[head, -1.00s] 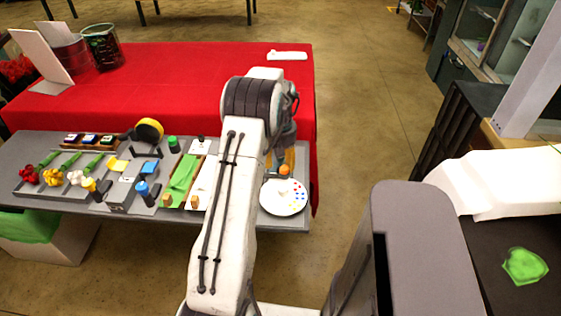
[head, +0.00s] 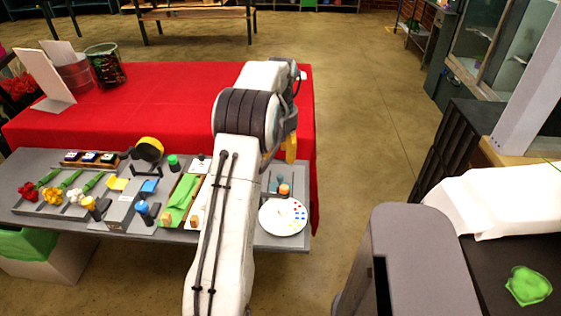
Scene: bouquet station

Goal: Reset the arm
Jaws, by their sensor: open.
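My arm reaches up over the grey work table (head: 130,235) in the head view, its wrist over the right part of the table. My gripper (head: 278,156) hangs below the wrist at the table's far right, with yellow-orange fingers partly hidden by the arm. It is open, and I see nothing between its fingers. It is above and beyond an orange-capped bottle (head: 284,190) and a white plate with coloured dots (head: 284,216).
Red, yellow and white flowers (head: 50,194), a tape holder (head: 148,150), small bottles and green sheets (head: 180,200) cover the grey table. A red-covered table (head: 170,100) stands behind. Dark crates (head: 465,150) stand at right. Open floor (head: 365,140) lies between.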

